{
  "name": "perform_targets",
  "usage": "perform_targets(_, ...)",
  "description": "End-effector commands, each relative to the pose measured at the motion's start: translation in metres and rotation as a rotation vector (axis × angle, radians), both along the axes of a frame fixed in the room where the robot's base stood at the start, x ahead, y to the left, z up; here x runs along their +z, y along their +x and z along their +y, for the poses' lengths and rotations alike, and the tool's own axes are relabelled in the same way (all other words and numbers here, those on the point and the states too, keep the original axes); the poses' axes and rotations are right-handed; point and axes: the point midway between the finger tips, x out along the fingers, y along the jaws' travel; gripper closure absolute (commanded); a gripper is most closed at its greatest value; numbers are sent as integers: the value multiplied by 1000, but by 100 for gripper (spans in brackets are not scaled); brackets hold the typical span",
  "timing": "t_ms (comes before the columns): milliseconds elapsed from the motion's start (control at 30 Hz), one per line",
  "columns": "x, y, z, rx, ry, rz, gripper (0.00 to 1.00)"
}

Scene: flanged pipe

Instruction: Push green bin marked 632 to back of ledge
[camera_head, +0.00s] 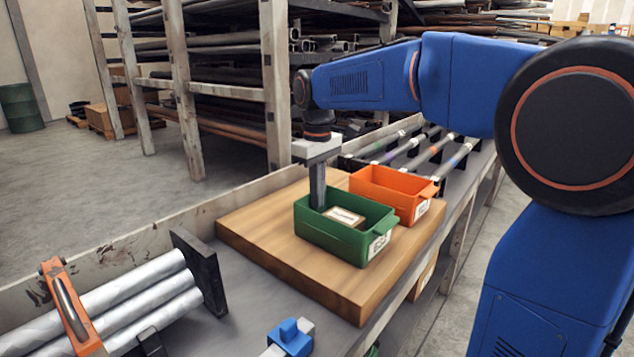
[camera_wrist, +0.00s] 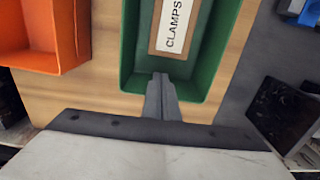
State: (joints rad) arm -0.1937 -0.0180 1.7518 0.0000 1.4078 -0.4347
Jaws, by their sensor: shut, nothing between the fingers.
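The green bin (camera_head: 332,238) stands upright on a wooden board (camera_head: 275,250); its white front label is too small to read surely. Inside it lies a wood-framed card (camera_head: 345,217), which reads CLAMPS in the wrist view (camera_wrist: 174,28). My gripper (camera_head: 318,207) points straight down at the bin's far left end. Its fingers are shut and empty, and the tips appear to be inside the bin by that end wall. The wrist view shows the shut fingertips (camera_wrist: 160,77) over the end of the green bin (camera_wrist: 129,55); contact with the wall is unclear.
An orange bin (camera_head: 388,193) stands close beside the green one on the board. A raised wall (camera_head: 165,228) edges the bench at the back. Silver pipes with a dark flange (camera_head: 200,272) lie at left, a blue clamp (camera_head: 290,337) in front. Pipe racks stand behind.

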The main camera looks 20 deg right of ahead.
Motion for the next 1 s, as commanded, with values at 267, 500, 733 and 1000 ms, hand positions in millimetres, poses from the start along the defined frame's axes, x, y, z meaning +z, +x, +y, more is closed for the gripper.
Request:
perform_targets(267,-31,0,0,0,-1,1,100)
perform_targets(500,-37,0,0,0,0,0,100)
perform_targets(733,-36,0,0,0,0,0,100)
perform_targets(1000,-37,29,20,2,-1,1,100)
